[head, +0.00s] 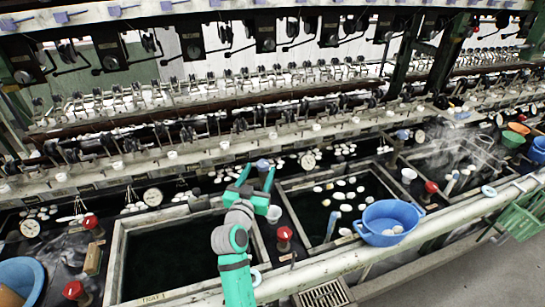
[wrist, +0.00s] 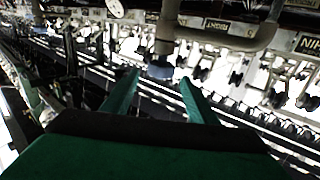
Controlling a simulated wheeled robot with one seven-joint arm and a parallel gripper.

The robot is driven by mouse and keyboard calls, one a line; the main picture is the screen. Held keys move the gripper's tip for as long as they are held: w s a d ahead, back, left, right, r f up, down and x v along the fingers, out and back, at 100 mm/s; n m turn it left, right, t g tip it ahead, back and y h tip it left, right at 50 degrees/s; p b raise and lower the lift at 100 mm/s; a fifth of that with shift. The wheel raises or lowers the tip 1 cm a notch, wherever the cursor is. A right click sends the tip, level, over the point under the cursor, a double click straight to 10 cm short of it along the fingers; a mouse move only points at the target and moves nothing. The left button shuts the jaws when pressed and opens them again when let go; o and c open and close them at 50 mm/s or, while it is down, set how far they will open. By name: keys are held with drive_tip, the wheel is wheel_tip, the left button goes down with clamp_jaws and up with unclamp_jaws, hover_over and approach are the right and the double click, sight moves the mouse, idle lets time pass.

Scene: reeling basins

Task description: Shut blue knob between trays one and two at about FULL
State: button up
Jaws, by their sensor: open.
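The blue knob (head: 262,164) is on the divider between the front-left tray (head: 118,262) and the middle tray (head: 285,187), behind my gripper (head: 257,174). In the wrist view the blue knob (wrist: 160,70) sits at the end of a grey pipe, in line with the gap between my fingertips (wrist: 160,80). My gripper is open and empty. No clear contact shows between the fingers and the knob. The left tray carries a label that reads like "TRAY 1" and holds dark water. The middle tray holds several floating white and yellowish cocoons.
A red knob (head: 284,234) stands on the divider just right of my arm, with others (head: 90,222) farther left. A blue basin (head: 389,222) rests on the front rail of the middle tray. A round gauge (head: 308,161) stands behind the knob. Pipework (wrist: 225,38) crosses the wrist view.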

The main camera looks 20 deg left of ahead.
drive_tip(key=w, duration=0.9)
drive_tip(key=shift+a, duration=0.1)
drive_tip(key=c, duration=1.1)
